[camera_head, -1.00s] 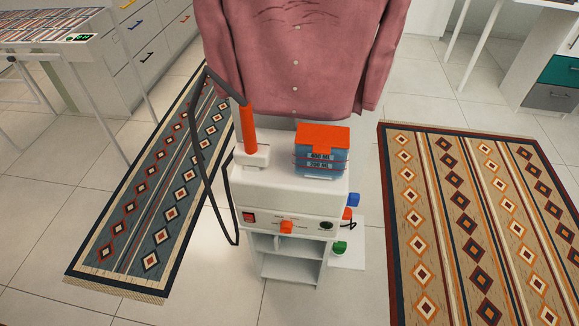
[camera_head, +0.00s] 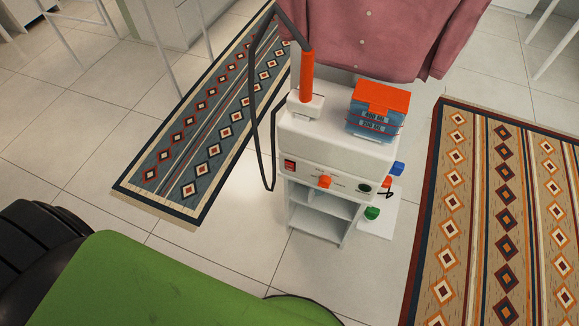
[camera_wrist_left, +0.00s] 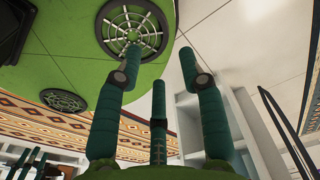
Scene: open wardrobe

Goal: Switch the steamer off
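The steamer (camera_head: 300,145) is a white unit on the floor with an orange-handled wand and a black hose on top. A blue water tank (camera_head: 370,122) with an orange lid sits on it. Its front panel has a small red switch (camera_head: 290,165) at the left, an orange knob (camera_head: 324,181) in the middle and a dark round socket or dial (camera_head: 364,188) at the right. The switch's position is too small to tell. My left gripper (camera_wrist_left: 162,65) has its teal fingers spread and empty; it is outside the head view. Small teal fingers, likely my right gripper (camera_wrist_left: 28,160), show at the lower left.
A pink shirt (camera_head: 410,35) hangs behind the steamer. A blue patterned rug (camera_head: 205,140) lies left of it and a tan one (camera_head: 500,220) right. Blue, orange and green pieces stick out at its right side. Floor in front is clear.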

